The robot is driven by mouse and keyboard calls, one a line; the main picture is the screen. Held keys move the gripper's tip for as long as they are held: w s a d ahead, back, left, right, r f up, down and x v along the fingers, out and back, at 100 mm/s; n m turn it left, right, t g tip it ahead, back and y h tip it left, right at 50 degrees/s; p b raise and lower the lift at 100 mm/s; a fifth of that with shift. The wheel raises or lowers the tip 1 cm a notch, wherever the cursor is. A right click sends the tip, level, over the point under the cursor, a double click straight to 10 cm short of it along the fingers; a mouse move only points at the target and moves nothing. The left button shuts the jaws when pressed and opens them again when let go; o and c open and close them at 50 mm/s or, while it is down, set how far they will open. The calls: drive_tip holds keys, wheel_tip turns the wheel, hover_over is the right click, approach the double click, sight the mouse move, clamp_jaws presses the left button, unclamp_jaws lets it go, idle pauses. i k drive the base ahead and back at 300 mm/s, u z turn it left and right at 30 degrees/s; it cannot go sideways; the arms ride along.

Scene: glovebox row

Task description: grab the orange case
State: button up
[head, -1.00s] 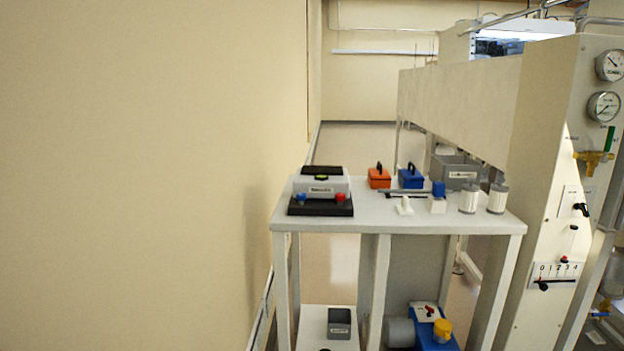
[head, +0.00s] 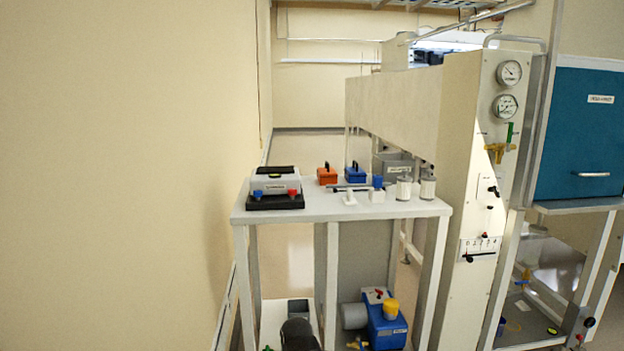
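The orange case (head: 327,176) is a small box with a dark handle on top. It stands upright toward the back of the white table (head: 240,214), left of a similar blue case (head: 355,175). A dark rounded shape at the bottom of the head view, in front of the table's lower shelf, may be part of my arm. My gripper's fingers do not show.
A scale-like device (head: 275,184) sits on the table's left. A grey bin (head: 394,167) and two white jars (head: 404,188) stand on the right. A wall is close on the left; a gauge panel (head: 475,150) rises on the right.

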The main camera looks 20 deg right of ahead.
sight(326, 174)
drive_tip(key=z, duration=0.3)
drive_tip(key=i, duration=1)
drive_tip(key=u, duration=0.35)
